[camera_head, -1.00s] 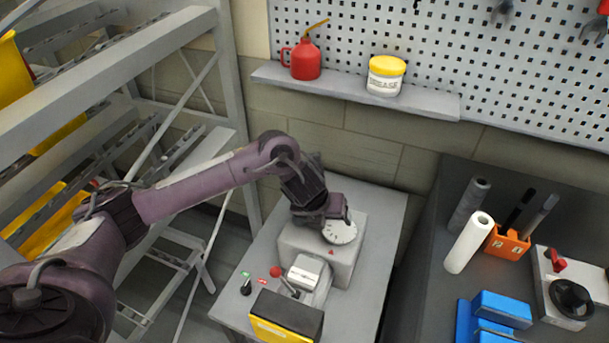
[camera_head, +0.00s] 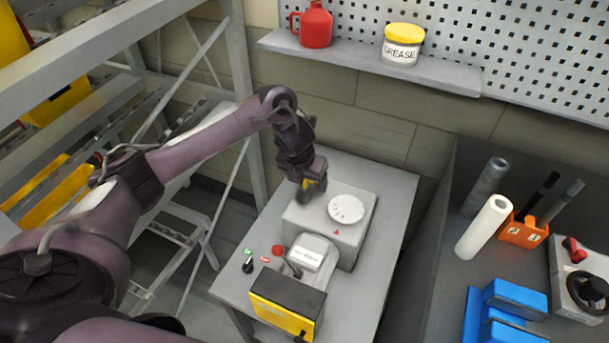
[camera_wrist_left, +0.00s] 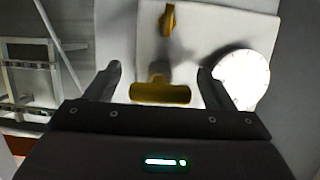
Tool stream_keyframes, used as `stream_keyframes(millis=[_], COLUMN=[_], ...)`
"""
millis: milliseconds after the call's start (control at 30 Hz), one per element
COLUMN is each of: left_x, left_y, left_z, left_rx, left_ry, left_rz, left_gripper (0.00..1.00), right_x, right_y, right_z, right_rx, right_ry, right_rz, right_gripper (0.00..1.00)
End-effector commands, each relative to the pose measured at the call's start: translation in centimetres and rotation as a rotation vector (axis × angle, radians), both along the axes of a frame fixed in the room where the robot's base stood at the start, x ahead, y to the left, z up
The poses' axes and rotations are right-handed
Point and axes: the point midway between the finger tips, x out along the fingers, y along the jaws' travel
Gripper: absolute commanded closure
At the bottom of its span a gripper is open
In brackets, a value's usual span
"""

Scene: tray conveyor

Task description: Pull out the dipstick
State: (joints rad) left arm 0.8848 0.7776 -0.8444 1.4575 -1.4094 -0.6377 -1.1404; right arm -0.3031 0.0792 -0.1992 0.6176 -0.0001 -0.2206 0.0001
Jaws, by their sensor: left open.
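A yellow T-shaped handle (camera_wrist_left: 160,92), which looks like the dipstick's, stands on the pale grey gearbox housing (camera_wrist_left: 218,30). A second small yellow piece (camera_wrist_left: 168,20) sits farther up on the same housing; I cannot tell what it is. My left gripper (camera_wrist_left: 159,72) is open, with one finger on each side of the T-handle and gaps on both sides. In the head view my left gripper (camera_head: 312,192) is over the left back part of the housing (camera_head: 358,205) and hides most of the yellow parts. My right gripper is not in view.
A white round dial (camera_head: 346,209) sits on the housing, right of the gripper. A motor (camera_head: 308,253) and a yellow-black box (camera_head: 287,303) are in front. A shelf (camera_head: 370,67) with a red can and grease jar is behind; a metal rack (camera_head: 240,100) stands left.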

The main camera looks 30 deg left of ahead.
Motion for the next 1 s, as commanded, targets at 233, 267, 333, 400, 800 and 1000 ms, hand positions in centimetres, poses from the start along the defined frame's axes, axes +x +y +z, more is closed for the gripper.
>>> stream_keyframes(millis=[233, 267, 333, 400, 800, 1000], left_x=[0.05, 0.05, 0.05, 0.06, 0.07, 0.08], left_y=[-0.01, -0.01, -0.01, -0.01, 0.0, 0.0], left_z=[-0.14, -0.13, -0.13, -0.13, 0.04, 0.63], left_rx=[0.0, 0.0, 0.0, 0.0, 0.0, 0.0], left_ry=[-0.001, -0.001, -0.001, -0.001, -0.002, -0.002], left_rz=[0.001, 0.001, 0.001, 0.001, 0.001, 0.001], left_gripper=[0.24, 0.24, 0.33, 0.42, 0.72, 0.72], right_x=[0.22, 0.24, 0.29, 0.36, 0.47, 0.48], right_y=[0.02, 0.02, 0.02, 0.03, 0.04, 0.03], right_z=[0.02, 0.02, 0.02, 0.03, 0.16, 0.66], right_rx=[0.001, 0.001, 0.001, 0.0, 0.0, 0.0], right_ry=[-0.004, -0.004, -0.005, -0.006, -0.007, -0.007], right_rz=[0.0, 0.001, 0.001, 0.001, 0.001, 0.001], right_gripper=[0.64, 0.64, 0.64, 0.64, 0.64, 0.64])
